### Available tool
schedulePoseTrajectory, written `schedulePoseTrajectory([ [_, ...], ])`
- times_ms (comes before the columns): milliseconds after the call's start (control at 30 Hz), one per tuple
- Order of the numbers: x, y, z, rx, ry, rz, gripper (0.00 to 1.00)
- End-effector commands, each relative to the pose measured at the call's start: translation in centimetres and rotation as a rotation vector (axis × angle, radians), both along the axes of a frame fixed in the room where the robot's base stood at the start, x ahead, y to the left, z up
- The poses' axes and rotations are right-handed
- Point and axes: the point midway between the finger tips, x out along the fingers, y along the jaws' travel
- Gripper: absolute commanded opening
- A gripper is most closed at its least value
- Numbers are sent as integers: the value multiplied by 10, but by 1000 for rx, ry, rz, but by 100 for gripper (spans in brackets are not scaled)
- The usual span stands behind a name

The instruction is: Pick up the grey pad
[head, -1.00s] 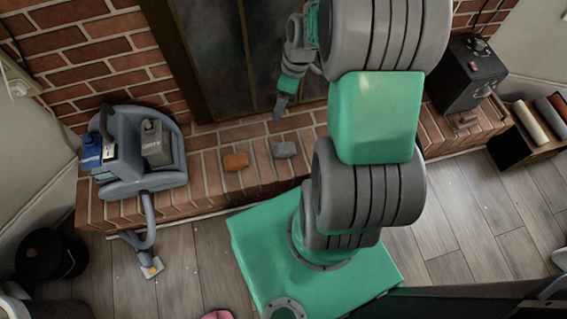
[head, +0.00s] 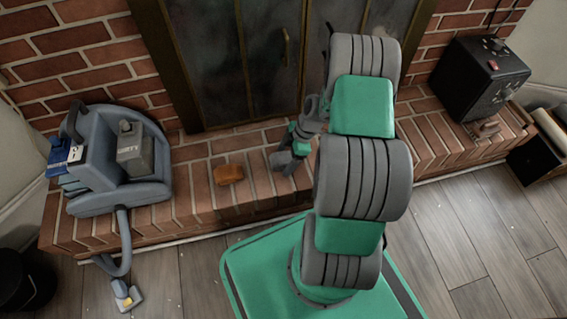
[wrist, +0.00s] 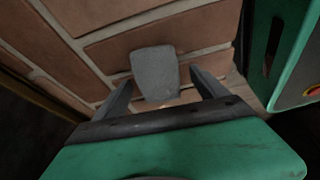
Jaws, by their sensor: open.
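The grey pad (wrist: 155,68) lies on the brick hearth (wrist: 195,28) in the wrist view, a small blocky piece with rounded corners. My gripper (wrist: 161,78) is open, with one finger on each side of the pad's near part. A gap shows between the pad and each finger. I cannot tell how high the fingertips are above the bricks.
An orange-brown block (head: 228,174) lies on the hearth left of my gripper. A blue-grey carpet-cleaner machine (head: 120,160) stands at the hearth's left end. A black box (head: 480,78) stands at the right. Fireplace doors (head: 250,60) rise behind. Bare bricks surround the pad.

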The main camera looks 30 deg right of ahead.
Motion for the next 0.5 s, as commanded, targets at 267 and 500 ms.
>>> schedulePoseTrajectory([
  [267, 0, 0, 2, -1, 1, -1, 70],
  [500, 0, 0, 2, -1, 1, -1, 51],
])
